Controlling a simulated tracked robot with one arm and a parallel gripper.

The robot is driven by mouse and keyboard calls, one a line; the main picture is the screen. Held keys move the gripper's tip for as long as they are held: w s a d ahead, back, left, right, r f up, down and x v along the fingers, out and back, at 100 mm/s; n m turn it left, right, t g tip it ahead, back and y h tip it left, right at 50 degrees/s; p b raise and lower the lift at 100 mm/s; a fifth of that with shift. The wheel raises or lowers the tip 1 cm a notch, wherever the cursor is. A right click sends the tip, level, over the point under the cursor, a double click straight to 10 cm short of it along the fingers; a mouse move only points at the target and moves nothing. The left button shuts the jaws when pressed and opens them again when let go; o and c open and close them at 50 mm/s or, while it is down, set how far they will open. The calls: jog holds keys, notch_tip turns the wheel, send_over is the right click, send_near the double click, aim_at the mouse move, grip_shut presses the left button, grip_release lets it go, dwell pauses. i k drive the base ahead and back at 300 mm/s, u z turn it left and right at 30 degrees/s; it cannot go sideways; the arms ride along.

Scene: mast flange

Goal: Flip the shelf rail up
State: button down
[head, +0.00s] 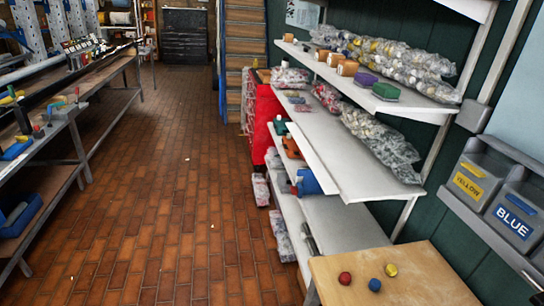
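A white shelf unit runs along the right wall in the head view. Its middle shelf (347,160) has a long white strip (308,156) along its front edge, which looks like the shelf rail. The strip appears to slope down from the shelf edge toward the aisle; its exact angle and its hinge are hard to tell. Bags of small parts (382,143) lie on the middle shelf behind it. My gripper is not in view.
A wooden table top (395,278) with red, blue and yellow balls is at the front right. Bins marked YELLOW (474,182) and BLUE (516,217) hang on the right wall. A workbench (75,115) lines the left. The brick floor (165,190) between is mostly clear.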

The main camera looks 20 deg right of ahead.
aim_at(307, 152)
jog(key=i, duration=1.3)
jog(key=z, duration=0.3)
jog(key=i, duration=1.5)
jog(key=z, duration=0.2)
